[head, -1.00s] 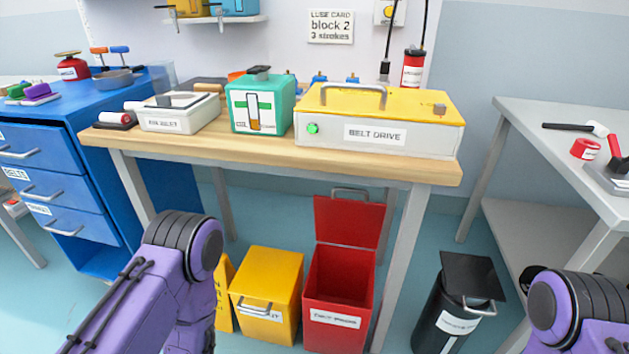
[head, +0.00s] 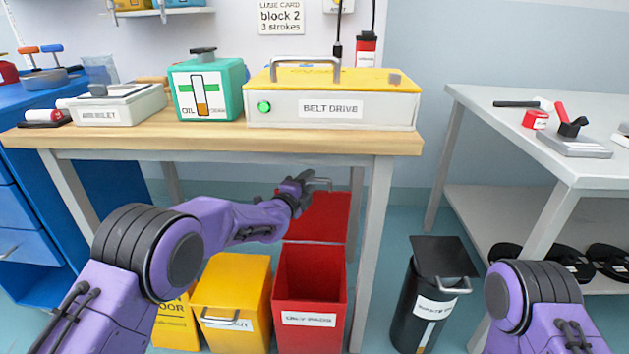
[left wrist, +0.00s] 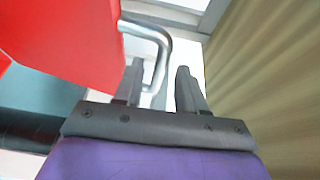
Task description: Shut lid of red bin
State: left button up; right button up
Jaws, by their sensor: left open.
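The red bin (head: 309,318) stands on the floor under the workbench, with a white label on its front. Its red lid (head: 322,222) is raised, standing up at the back of the bin. A metal bar handle (head: 319,182) is at the lid's top edge. My left gripper (head: 304,184) is at the top of the lid, beside the handle. In the left wrist view, the open fingers (left wrist: 160,88) are close to the handle (left wrist: 158,45), which shows near the left finger. The red lid (left wrist: 70,45) fills the upper left there. My right gripper is out of view.
The workbench edge (head: 220,139) is just above my left gripper. A yellow bin (head: 231,295) stands left of the red bin. A black bin (head: 424,300) stands to the right, beyond a table leg (head: 371,240). A grey table (head: 540,130) is at the right.

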pick_arm(q)
jog(key=shift+b+x, duration=0.45)
jog(key=shift+x, duration=1.7)
grip_shut()
